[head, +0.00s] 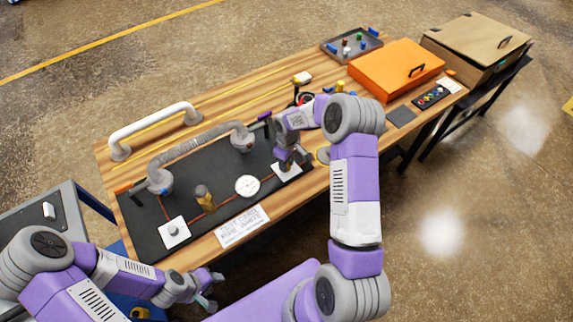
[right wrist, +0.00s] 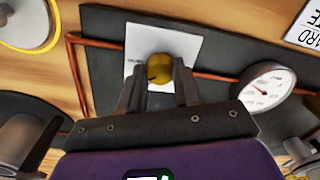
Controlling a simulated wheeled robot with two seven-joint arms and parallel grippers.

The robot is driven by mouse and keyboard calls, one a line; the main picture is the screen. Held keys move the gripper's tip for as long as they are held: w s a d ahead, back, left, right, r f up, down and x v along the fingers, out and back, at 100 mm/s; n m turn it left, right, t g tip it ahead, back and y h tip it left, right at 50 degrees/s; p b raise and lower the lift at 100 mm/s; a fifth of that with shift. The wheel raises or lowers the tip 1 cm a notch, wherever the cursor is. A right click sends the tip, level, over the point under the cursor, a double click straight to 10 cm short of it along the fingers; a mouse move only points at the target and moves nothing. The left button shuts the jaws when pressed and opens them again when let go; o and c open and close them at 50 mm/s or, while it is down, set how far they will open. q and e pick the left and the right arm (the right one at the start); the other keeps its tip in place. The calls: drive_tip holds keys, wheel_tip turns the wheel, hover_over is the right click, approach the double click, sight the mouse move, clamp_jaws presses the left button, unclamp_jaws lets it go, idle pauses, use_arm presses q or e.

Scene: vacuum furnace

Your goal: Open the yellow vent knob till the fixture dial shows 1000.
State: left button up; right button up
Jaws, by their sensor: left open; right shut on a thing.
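The yellow vent knob (right wrist: 160,68) sits on a white square plate (right wrist: 185,45) in the right wrist view. In the head view, my right gripper covers the knob at this plate (head: 288,174). My right gripper (head: 284,163) is shut on the knob, with one finger on each side of it in the right wrist view (right wrist: 158,88). The round white fixture dial (head: 247,186) lies left of the gripper in the head view. It also shows in the right wrist view (right wrist: 265,88), but its number is too small to read. My left gripper (head: 211,291) is open and empty, off the bench's front edge.
A grey hose (head: 200,142) arches over the black panel (head: 140,215). A brass fitting (head: 203,197) and another white plate with a grey knob (head: 174,231) stand left of the dial. An orange case (head: 395,70) and a parts tray (head: 350,44) stand at the bench's far right.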

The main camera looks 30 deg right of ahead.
drive_tip(key=m+b, duration=0.1)
drive_tip(key=m, duration=0.2)
drive_tip(key=shift+m, duration=0.3)
drive_tip(key=shift+m+b, duration=0.55)
drive_tip(key=shift+m, duration=0.85)
drive_tip(key=o, duration=1.1)
drive_tip(key=shift+c, duration=0.2)
drive_tip(key=r, duration=0.4)
drive_tip(key=r+p, duration=0.1)
drive_tip(key=r, duration=0.2)
drive_tip(key=shift+d+r, duration=0.2)
drive_tip(key=shift+r, duration=0.15)
drive_tip(key=shift+s+f, duration=0.1)
